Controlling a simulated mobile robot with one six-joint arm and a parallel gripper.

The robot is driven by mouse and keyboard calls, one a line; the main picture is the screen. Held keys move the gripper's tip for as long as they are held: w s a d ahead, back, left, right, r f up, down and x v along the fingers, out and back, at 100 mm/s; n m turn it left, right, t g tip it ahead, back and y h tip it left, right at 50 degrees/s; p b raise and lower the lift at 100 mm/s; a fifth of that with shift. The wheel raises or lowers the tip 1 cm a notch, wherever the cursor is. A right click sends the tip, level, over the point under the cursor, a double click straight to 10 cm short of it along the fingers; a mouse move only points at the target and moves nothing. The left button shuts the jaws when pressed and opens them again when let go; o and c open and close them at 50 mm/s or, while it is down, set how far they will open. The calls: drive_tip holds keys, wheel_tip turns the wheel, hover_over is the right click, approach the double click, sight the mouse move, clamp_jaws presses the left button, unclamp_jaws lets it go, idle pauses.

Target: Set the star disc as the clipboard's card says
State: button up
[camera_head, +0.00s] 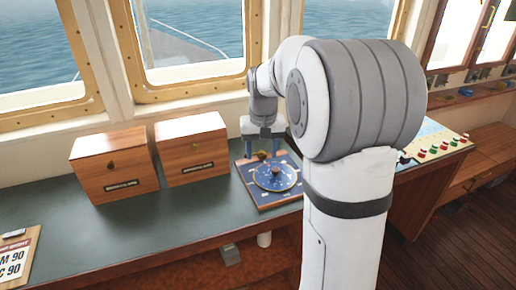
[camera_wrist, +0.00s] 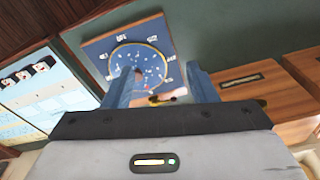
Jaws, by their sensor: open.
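The star disc (camera_head: 275,177) is a round dark-blue disc with white marks, set on a square blue board with a wooden edge on the green counter. The disc also shows in the wrist view (camera_wrist: 142,64), with a yellow rim and white labels around it. My gripper (camera_head: 262,153) is over the board's far part, pointing down. In the wrist view my gripper (camera_wrist: 165,92) is open, with a small brass-and-dark piece showing between its fingers. I cannot tell whether they touch it. The clipboard (camera_head: 12,278) lies at the left edge; its cut-off card shows "M 90" and "C 90".
Two wooden boxes (camera_head: 114,168) (camera_head: 190,152) with labels stand on the counter left of the board. A panel with red and green buttons (camera_head: 433,148) is to the right, partly behind my arm. Windows rise behind the counter.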

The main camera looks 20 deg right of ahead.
drive_tip(key=m+g, duration=0.1)
drive_tip(key=m, duration=0.1)
approach(276, 169)
drive_tip(key=shift+a+f, duration=0.15)
drive_tip(key=shift+a, duration=0.05)
drive_tip(key=shift+w+d+f+p, duration=0.2)
drive_tip(key=shift+f+p, duration=0.15)
drive_tip(key=shift+f, duration=0.25)
wheel_tip(276, 169, down, 7)
drive_tip(key=shift+f+p, duration=0.1)
drive_tip(key=shift+p, duration=0.65)
clamp_jaws()
drive_tip(key=shift+d, duration=0.1)
